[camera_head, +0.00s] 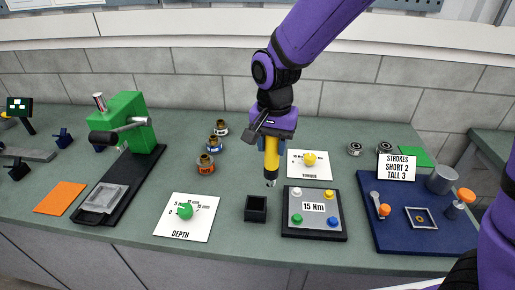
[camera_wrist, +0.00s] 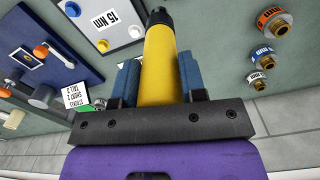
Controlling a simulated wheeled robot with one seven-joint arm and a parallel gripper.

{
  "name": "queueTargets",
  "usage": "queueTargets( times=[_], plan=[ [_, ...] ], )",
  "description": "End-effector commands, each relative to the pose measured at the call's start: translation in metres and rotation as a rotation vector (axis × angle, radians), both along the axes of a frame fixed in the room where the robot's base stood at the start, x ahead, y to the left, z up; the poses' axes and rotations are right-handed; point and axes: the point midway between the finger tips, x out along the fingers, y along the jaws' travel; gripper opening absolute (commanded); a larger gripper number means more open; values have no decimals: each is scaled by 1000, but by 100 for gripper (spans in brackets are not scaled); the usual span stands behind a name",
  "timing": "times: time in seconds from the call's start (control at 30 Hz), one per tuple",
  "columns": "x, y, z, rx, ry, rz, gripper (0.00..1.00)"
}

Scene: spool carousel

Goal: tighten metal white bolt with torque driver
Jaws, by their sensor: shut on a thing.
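My gripper (camera_head: 272,137) is shut on the yellow torque driver (camera_head: 271,158). In the wrist view, my blue-padded fingers (camera_wrist: 160,80) sit on both sides of the yellow driver handle (camera_wrist: 160,55). The driver hangs upright, tip down, apparently above the table between a black open holder and the bolt plate (camera_head: 292,231). The white bolt (camera_head: 297,193) is at the plate's far left corner, just right of the driver tip. It also shows in the wrist view (camera_wrist: 136,32). The plate carries a "15 Nm" label (camera_head: 314,207). The driver tip is hidden in the wrist view.
Yellow, blue and green bolts occupy the plate's other corners. The black holder (camera_head: 256,209) stands left of the plate. A torque dial card (camera_head: 323,171) lies behind, a depth dial card (camera_head: 172,222) left. A blue board (camera_head: 400,239) with posts stands right; a green press (camera_head: 125,125) stands left.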

Motion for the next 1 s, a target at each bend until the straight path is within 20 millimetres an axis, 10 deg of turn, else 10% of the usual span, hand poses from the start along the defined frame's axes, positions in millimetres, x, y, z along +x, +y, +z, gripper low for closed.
queueTargets(
  times=[0.4,1.0],
  plan=[
    [24,-80,0,0,0,-2,14],
    [24,-83,-43,-1,1,0,14]
  ],
)
